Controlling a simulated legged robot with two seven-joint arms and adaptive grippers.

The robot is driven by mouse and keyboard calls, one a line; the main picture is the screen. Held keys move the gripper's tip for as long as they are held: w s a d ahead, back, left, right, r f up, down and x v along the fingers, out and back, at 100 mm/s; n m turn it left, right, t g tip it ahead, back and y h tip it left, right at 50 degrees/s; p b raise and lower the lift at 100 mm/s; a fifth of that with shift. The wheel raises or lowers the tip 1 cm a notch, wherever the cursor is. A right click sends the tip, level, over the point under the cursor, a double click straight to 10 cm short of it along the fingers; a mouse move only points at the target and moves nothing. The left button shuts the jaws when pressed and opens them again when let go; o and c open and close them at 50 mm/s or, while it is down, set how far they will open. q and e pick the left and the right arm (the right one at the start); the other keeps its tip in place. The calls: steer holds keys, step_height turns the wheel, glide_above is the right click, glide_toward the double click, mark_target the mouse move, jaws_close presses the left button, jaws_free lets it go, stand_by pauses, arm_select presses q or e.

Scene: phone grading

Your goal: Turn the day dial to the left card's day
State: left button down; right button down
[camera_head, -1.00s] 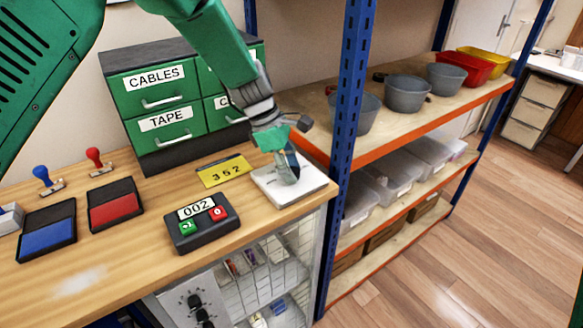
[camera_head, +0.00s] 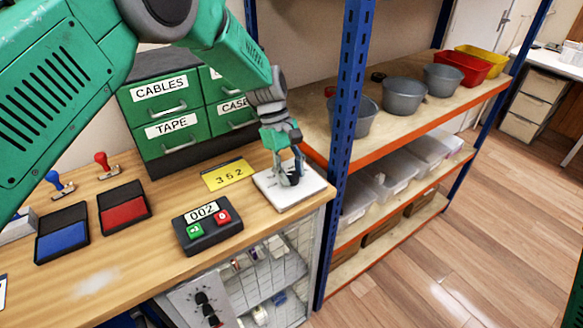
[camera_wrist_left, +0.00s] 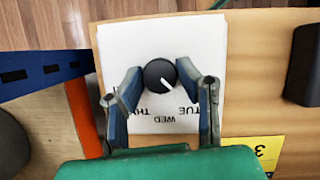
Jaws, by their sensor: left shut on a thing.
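The day dial is a black round knob (camera_wrist_left: 160,74) on a white plate (camera_wrist_left: 121,43), which also shows at the right end of the bench in the head view (camera_head: 274,190). Day names sit around the knob; TUE, WED and THU are readable, upside down in the wrist view. The knob's white line slants to the lower right there, toward the TUE and WED side. My left gripper (camera_head: 292,178) points down over the plate, its two fingers on either side of the knob (camera_wrist_left: 160,80), shut on it. A white card edge (camera_head: 2,291) shows at the far left, its text unreadable.
A yellow card reading 352 (camera_head: 228,175) and a black counter reading 002 (camera_head: 207,232) lie left of the plate. Red (camera_head: 124,213) and blue (camera_head: 63,238) ink pads lie farther left. A blue shelf post (camera_head: 347,130) stands close to the right. Green drawers (camera_head: 176,124) stand behind.

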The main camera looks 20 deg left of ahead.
arm_select(q)
steer(key=m, duration=0.2)
steer(key=m+g+y, duration=0.1)
steer(key=m, duration=0.1)
steer(key=shift+w+d+m, duration=0.1)
steer(key=shift+w+m, duration=0.1)
steer(key=shift+m, duration=0.1)
steer(key=shift+r+m+g+y, duration=0.1)
steer(key=shift+m+g+y, duration=0.5)
steer(key=shift+m, duration=1.3)
steer(key=c, duration=1.2)
jaws_free()
steer(key=shift+d+y, duration=0.1)
steer(key=shift+y, duration=0.2)
steer(key=v, duration=1.2)
